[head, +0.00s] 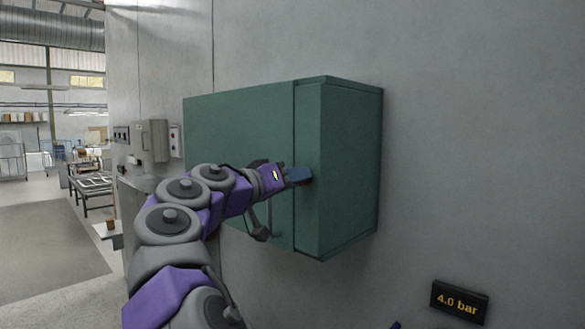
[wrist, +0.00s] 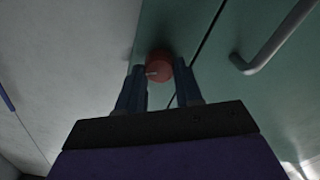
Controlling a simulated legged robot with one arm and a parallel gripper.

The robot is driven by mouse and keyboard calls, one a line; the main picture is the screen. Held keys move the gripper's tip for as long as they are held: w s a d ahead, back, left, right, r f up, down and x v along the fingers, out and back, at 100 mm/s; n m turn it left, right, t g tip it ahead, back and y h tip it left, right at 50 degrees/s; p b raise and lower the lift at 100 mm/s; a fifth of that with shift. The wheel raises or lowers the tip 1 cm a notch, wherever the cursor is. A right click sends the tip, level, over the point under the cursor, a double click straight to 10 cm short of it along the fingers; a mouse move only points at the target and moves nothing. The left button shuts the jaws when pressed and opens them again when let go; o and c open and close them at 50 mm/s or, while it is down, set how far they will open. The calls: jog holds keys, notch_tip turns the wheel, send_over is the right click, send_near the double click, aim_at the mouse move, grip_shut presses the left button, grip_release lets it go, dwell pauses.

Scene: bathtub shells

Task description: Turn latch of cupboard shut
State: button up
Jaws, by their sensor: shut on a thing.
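The green cupboard (head: 240,120) is fixed to the grey wall, and its door looks closed. The latch is a round red knob (wrist: 160,62) on the cupboard's front; a pale mark shows on it. My gripper (head: 300,175) reaches the front near its right-hand vertical seam. In the wrist view, its two blue fingers (wrist: 158,85) lie on either side of the knob and are shut on it. In the head view, the fingers hide most of the knob. How far the latch is turned is hard to tell.
A grey bar handle (wrist: 268,50) stands out from the cupboard front across the seam. Grey boxes (head: 155,140) are on the wall at left. A dark "4.0 bar" display (head: 459,300) is at lower right. Open floor (head: 45,240) and a workbench lie at far left.

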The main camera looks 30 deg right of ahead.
jog(key=shift+w+f+n+p, duration=0.1)
jog(key=shift+n+p, duration=2.9)
jog(key=shift+w+f+n+p, duration=0.1)
jog(key=shift+n+p, duration=2.9)
jog(key=o, duration=0.7)
jog(key=shift+f, duration=0.1)
jog(key=o, duration=0.3)
jog(key=shift+w+a, duration=0.1)
jog(key=shift+w, duration=0.1)
jog(key=shift+o, duration=0.2)
jog(key=shift+s, duration=0.2)
